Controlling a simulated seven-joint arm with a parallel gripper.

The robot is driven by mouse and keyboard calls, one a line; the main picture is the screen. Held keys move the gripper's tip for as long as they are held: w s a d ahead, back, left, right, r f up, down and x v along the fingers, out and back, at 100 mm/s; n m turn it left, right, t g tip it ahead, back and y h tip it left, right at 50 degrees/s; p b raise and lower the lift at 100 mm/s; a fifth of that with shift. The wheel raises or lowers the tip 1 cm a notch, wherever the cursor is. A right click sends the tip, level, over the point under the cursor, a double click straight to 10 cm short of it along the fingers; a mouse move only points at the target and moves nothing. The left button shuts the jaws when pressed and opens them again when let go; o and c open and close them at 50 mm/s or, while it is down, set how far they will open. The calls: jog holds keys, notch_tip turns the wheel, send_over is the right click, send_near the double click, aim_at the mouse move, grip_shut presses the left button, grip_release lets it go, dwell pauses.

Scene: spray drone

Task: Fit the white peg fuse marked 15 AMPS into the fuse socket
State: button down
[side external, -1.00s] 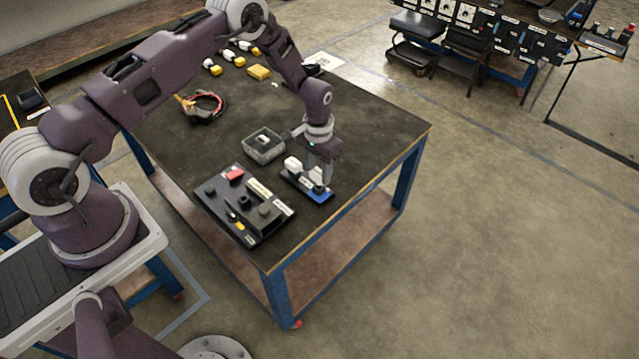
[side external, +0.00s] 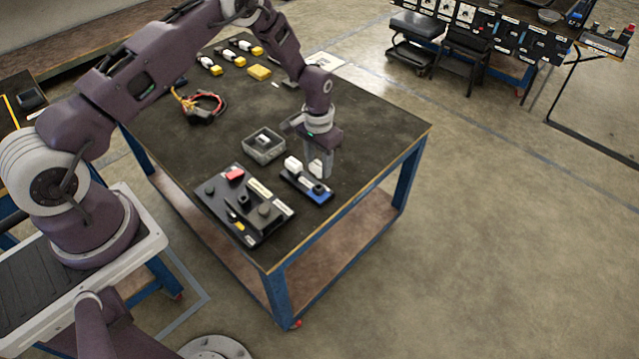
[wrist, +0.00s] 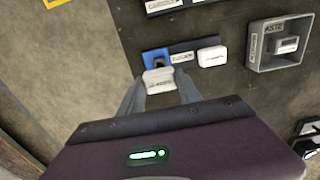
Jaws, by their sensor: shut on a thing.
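My gripper (side external: 318,174) is shut on a white peg fuse (wrist: 159,82) with a printed label too blurred to read surely; both fingers (wrist: 157,92) flank it in the wrist view. The fuse also shows pale between the fingers in the side view (side external: 315,168). The black fuse socket (wrist: 158,60) stands on the blue end of a small dark board (wrist: 180,47). In the side view the socket (side external: 318,188) is just below the fingers. The fuse appears apart from the socket and above the board; the exact gap is hard to tell.
A white block (wrist: 212,56) sits on the board's other end. A grey open tray (side external: 275,153) holding a small labelled part is close by. A black panel (side external: 215,204) with a red part stands at left. Wires (side external: 205,105) and yellow-white items (side external: 259,72) lie farther back.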

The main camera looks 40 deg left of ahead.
jog(key=s+a+r+n, duration=0.1)
jog(key=s+a+n, duration=0.2)
jog(key=s+a, duration=0.3)
jog(key=s+a+r+n, duration=0.2)
jog(key=s+a, duration=0.4)
jog(key=s, duration=0.5)
jog(key=shift+n, duration=0.5)
jog(key=shift+d, duration=0.1)
jog(key=shift+f, duration=2.8)
jog(key=shift+f, duration=1.65)
jog(key=c, duration=0.7)
grip_release()
jog(key=shift+c, duration=0.2)
